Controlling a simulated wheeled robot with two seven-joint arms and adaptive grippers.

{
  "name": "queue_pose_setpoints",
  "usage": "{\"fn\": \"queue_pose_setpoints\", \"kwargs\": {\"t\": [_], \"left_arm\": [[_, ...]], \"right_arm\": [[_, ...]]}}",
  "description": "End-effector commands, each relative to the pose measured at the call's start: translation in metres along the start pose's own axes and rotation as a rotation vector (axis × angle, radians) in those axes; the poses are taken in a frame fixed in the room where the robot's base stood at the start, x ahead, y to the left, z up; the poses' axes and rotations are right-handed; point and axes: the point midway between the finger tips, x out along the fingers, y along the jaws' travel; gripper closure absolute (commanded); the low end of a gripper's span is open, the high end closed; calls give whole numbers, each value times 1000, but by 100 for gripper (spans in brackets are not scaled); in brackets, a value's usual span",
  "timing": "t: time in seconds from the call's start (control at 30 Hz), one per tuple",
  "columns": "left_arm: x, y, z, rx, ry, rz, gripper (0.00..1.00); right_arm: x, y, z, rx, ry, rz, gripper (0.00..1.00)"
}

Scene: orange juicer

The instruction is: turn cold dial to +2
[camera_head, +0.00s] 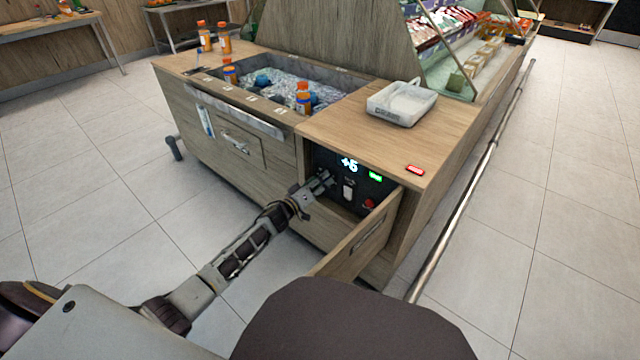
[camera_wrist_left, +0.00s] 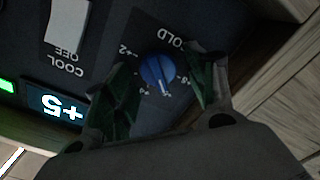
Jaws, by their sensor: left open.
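The blue cold dial (camera_wrist_left: 157,73) sits on a dark control panel (camera_head: 345,167), with the word COLD and a +2 mark beside it in the left wrist view. A pale pointer line on the dial points away from the COLD label, toward the lower marks. The display reads +5 in the head view (camera_head: 349,164) and appears upside down in the left wrist view (camera_wrist_left: 57,107). My left gripper (camera_head: 323,182) is at the panel's left part. In the wrist view its open fingers (camera_wrist_left: 165,82) stand on either side of the dial; contact is unclear.
The cabinet door (camera_head: 356,243) hangs open to the right of the panel. A white switch (camera_head: 348,190) and a red button (camera_head: 369,203) are on the panel.

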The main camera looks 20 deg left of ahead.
Motion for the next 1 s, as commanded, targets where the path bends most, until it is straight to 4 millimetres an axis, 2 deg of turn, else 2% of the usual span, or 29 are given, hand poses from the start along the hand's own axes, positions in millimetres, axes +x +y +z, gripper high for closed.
{"fn": "queue_pose_setpoints", "kwargs": {"t": [0.23,0.57,1.0], "left_arm": [[0,0,0,-1,0,0,45],[0,0,0,-1,0,0,88],[0,1,0,40,0,0,88]], "right_arm": [[0,0,-1,0,2,0,60],[0,-1,-7,3,12,-1,60],[-2,-2,-7,5,7,2,60]]}}
